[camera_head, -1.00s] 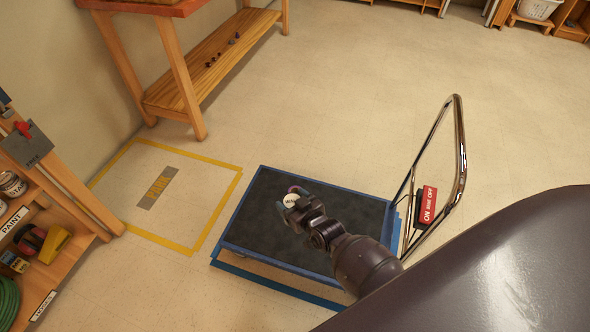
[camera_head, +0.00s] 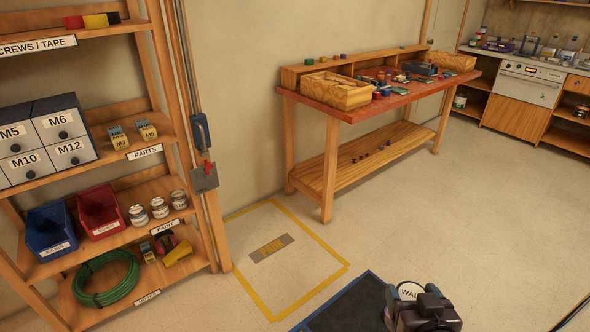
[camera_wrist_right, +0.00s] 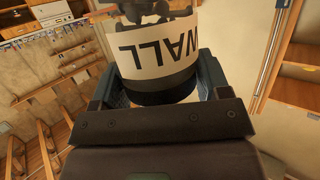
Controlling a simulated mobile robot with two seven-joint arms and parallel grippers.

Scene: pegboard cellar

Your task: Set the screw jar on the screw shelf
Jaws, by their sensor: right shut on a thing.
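My right gripper (camera_head: 418,296) is shut on a jar with a white label reading "WALL" (camera_head: 408,290), at the bottom right of the head view. In the right wrist view the jar (camera_wrist_right: 155,50) sits between the fingers, its label upside down and its base dark. Its contents look dark. The screw shelf (camera_head: 90,32) is the top visible board of the rack at left, labelled "SCREWS / TAPE". Red, yellow and black items (camera_head: 95,21) stand on it, with bare board beside them. The jar is well apart from this shelf. My left gripper is not in view.
Lower boards hold drawers (camera_head: 45,137), bins (camera_head: 98,210), paint cans (camera_head: 159,207) and a green hose (camera_head: 105,278). A workbench (camera_head: 390,105) stands along the wall. A dark-topped platform (camera_head: 345,308) lies beneath the gripper. Floor inside the yellow outline (camera_head: 310,222) is clear.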

